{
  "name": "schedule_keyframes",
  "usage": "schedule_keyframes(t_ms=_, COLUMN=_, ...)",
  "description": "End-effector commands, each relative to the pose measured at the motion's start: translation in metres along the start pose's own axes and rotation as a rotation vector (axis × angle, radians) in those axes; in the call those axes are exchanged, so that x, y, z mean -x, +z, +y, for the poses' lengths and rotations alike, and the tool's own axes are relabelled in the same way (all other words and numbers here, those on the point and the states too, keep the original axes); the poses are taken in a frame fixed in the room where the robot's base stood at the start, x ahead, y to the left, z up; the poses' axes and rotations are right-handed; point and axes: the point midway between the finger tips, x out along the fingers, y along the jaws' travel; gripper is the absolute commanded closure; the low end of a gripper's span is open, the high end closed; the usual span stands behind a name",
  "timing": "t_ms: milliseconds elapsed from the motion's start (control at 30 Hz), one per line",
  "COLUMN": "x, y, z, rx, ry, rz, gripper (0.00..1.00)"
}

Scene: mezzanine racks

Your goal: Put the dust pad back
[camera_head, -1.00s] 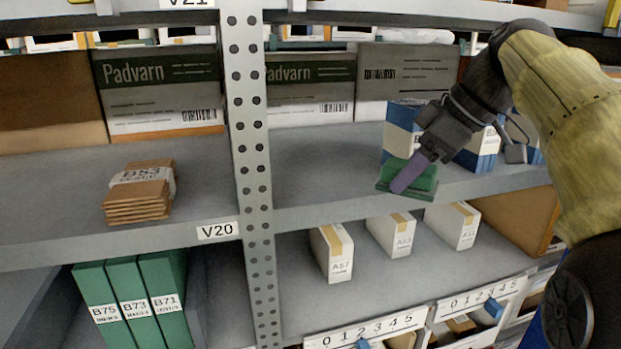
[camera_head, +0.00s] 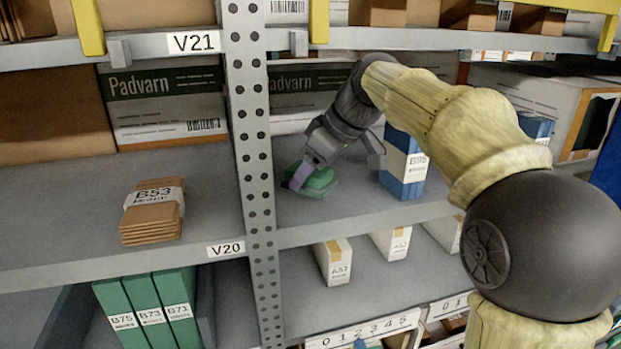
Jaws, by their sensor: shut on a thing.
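The dust pad, a green block (camera_head: 316,181), is at the middle shelf (camera_head: 208,197), just right of the perforated upright. My gripper (camera_head: 305,177), with a purple finger showing, is shut on the green pad and reaches down to it from the upper right. The pad is slightly tilted and sits very close to the shelf surface. I cannot tell whether it touches the shelf. The gripper's far finger is hidden.
The perforated upright (camera_head: 249,120) stands just left of the pad. A blue and white box B95 (camera_head: 403,165) stands to the right. Brown envelopes B53 (camera_head: 153,212) lie left of the upright. Padvarn cartons (camera_head: 165,100) stand behind. Bare shelf lies in front.

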Motion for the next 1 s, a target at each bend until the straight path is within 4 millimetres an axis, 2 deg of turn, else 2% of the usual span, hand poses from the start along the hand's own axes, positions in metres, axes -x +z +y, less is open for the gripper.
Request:
schedule_keyframes(t_ms=267, x=-0.001, y=0.002, z=0.000, rx=-0.001, ry=0.000, rz=0.000, gripper=0.67)
schedule_keyframes(t_ms=600, x=-0.027, y=0.019, z=0.001, rx=-0.003, ry=0.000, rz=-0.001, gripper=0.67)
schedule_keyframes(t_ms=933, x=-0.031, y=0.022, z=0.001, rx=-0.002, ry=0.001, rz=0.000, gripper=0.67)
schedule_keyframes(t_ms=967, x=-0.030, y=0.021, z=0.000, rx=-0.002, ry=0.001, rz=0.000, gripper=0.37)
schedule_keyframes(t_ms=1000, x=-0.030, y=0.021, z=0.000, rx=-0.002, ry=0.001, rz=0.000, gripper=0.29)
